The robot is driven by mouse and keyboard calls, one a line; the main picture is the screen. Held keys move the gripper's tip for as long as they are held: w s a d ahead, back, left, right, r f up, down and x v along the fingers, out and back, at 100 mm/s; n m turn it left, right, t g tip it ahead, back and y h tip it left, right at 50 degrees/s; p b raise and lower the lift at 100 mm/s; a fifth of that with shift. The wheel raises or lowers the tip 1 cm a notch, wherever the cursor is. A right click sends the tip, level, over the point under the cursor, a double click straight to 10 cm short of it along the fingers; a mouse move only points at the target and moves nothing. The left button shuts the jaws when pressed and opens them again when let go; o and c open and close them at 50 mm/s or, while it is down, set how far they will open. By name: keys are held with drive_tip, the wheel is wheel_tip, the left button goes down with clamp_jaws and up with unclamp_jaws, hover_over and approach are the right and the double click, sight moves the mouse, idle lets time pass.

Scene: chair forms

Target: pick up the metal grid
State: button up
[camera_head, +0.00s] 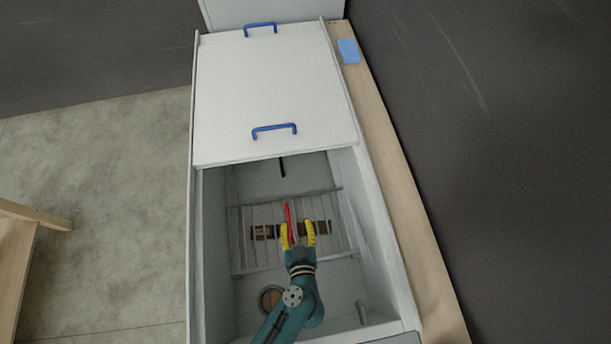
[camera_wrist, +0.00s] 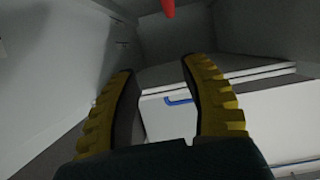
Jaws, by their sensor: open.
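The metal grid (camera_head: 246,238) is a pale slatted rack lying across the inside of the open white box, seen in the head view. A dark brown opening or strip (camera_head: 265,232) shows at its middle, partly covered by my gripper. My gripper (camera_head: 297,227), with yellow ridged fingers, is open over the middle of the grid in the head view. A thin red piece (camera_head: 289,212) shows beside the left finger; I cannot tell whether they touch. In the wrist view, the fingers of my gripper (camera_wrist: 157,66) stand apart with nothing gripped between them. The grid is not clearly seen there.
The box walls (camera_head: 375,215) surround my arm. A white lid (camera_head: 270,95) with blue handles (camera_head: 274,130) covers the far part. A round drain-like fitting (camera_head: 270,299) lies at the near left inside. A blue block (camera_head: 349,51) sits on the wooden ledge (camera_head: 385,120) at right.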

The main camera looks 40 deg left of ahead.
sight(288, 219)
drive_tip(key=shift+g, duration=0.4)
drive_tip(key=s+f, duration=0.1)
drive_tip(key=f, duration=0.2)
drive_tip(key=s+f+b, duration=0.1)
drive_tip(key=shift+s+f, duration=0.25)
drive_tip(key=shift+s, duration=0.1)
drive_tip(key=x, duration=0.7)
drive_tip(key=shift+f, duration=0.15)
drive_tip(key=shift+d, duration=0.1)
drive_tip(key=shift+c, duration=0.4)
clamp_jaws()
